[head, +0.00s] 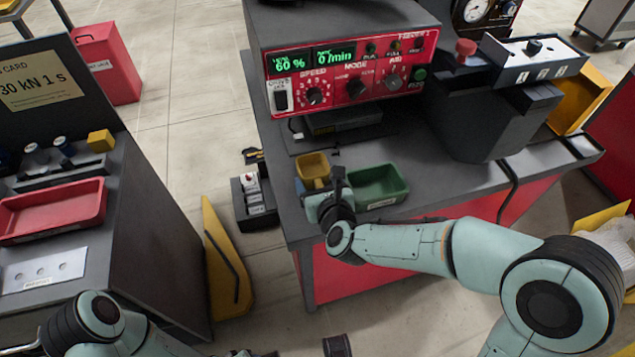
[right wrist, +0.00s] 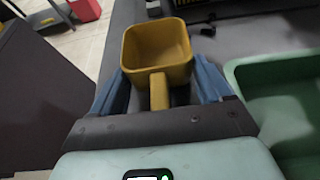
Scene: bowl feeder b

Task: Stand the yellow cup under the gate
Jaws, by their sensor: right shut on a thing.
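The yellow cup (head: 313,167) is a square, open-topped cup near the front left of the dark bench, below the red control panel. My right gripper (head: 323,197) is at its near side. In the right wrist view the cup (right wrist: 157,48) looks empty, and its handle points back between the blue fingers of the right gripper (right wrist: 160,90), which is shut on it. I cannot tell whether the cup touches the bench. A dark outlet (head: 342,121) sits under the panel; I cannot tell if it is the gate. My left arm shows at the bottom left; its gripper is not clear.
A green tray (head: 378,185) stands just right of the cup; it also shows in the right wrist view (right wrist: 232,75). A dark hopper-like block (head: 490,120) stands farther right. A left bench holds a red tray (head: 50,212). Bare bench top lies between cup and outlet.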

